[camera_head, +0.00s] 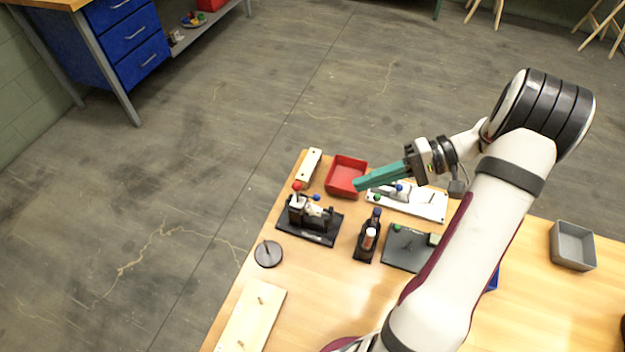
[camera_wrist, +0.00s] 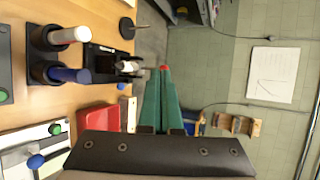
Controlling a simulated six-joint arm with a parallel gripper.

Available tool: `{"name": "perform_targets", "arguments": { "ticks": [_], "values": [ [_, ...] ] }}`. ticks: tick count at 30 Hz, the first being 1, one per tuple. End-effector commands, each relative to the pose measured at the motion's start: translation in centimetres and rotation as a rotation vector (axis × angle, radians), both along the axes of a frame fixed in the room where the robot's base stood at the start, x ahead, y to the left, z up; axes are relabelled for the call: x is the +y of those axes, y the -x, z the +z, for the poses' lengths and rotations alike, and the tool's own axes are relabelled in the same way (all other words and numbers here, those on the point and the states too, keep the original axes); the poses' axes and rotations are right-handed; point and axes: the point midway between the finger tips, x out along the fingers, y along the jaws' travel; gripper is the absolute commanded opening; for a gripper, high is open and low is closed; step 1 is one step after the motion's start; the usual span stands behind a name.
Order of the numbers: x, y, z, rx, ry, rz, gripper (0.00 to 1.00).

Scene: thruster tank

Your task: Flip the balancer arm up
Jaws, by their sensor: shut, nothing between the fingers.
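The likely balancer is a black-based device (camera_head: 312,235) near the table's far left edge. It has an upright white lever with a red knob (camera_head: 297,186), a pale part in its middle and a blue knob (camera_head: 316,198). Which part is the balancer arm is hard to tell. In the wrist view the device (camera_wrist: 104,62) lies left of the fingertips, and a red ball (camera_wrist: 163,68) shows just past their tips. My gripper (camera_head: 358,184) has long teal fingers, shut and empty. It is above the red tray, right of the device and apart from it. The fingers also show in the wrist view (camera_wrist: 163,88).
A red tray (camera_head: 346,188), a white panel with knobs (camera_head: 425,206), a black holder with cylinders (camera_head: 367,250) and a dark plate (camera_head: 405,258) crowd near the device. A black disc (camera_head: 268,254) and wooden board (camera_head: 250,320) lie nearer. A grey bin (camera_head: 572,245) stands right.

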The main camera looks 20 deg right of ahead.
Motion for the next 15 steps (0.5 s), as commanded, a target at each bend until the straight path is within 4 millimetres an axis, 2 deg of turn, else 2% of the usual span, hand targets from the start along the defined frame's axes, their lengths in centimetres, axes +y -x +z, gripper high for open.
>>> {"name": "perform_targets", "arguments": {
  "ticks": [3,6,15],
  "values": [
    [-2.5,1.3,-1.6,-0.170,-0.114,-0.168,0.00],
    [-3.4,1.7,-2.0,-0.245,-0.135,-0.233,0.00],
    [-3.5,1.7,-2.0,-0.258,-0.133,-0.236,0.00]
  ]
}}
